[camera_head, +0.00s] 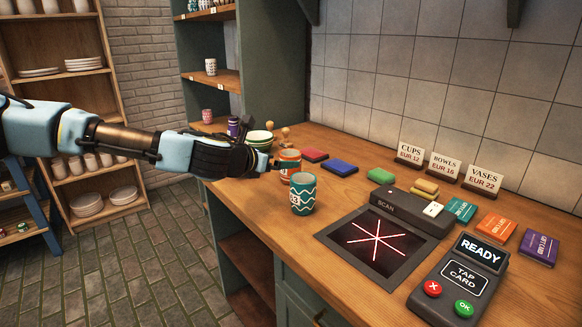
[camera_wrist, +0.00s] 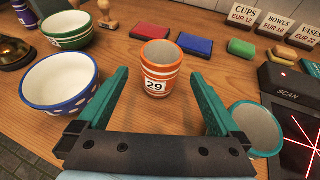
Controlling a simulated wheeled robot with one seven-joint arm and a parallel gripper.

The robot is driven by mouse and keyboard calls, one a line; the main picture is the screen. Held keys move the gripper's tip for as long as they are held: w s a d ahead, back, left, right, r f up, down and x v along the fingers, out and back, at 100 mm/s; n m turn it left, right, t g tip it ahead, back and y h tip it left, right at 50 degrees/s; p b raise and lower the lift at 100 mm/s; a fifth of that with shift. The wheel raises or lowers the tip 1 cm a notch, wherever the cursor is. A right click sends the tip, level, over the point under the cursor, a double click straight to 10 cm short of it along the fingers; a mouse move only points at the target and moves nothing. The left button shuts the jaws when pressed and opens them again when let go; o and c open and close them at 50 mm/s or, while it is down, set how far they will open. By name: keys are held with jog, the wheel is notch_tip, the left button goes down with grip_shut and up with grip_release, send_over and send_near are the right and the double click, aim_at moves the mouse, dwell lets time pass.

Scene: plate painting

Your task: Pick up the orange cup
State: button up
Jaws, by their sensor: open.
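The orange cup (camera_wrist: 160,69) with white stripes and a "29" label stands upright on the wooden counter. In the wrist view it is between and just beyond the fingertips of my gripper (camera_wrist: 160,75), which is open with teal fingers. In the head view the orange cup (camera_head: 289,158) is partly hidden by a teal cup with a zigzag pattern (camera_head: 302,195) in front of it. My gripper (camera_head: 272,163) reaches in from the left beside the orange cup. Nothing is held.
A blue bowl with white dots (camera_wrist: 58,82) stands left of my gripper, and a green bowl (camera_wrist: 67,30) is behind it. The teal cup (camera_wrist: 256,128) is close by the right finger. The scanner (camera_head: 405,212), card reader (camera_head: 460,275) and ink pads (camera_head: 340,167) lie farther right.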

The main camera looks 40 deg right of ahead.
aim_at(284, 159)
jog(key=shift+p+x, duration=1.15)
jog(key=shift+x, duration=1.9)
jog(key=shift+s, duration=0.1)
jog(key=shift+c, duration=0.2)
jog(key=c, duration=1.5)
jog(key=shift+r, duration=0.1)
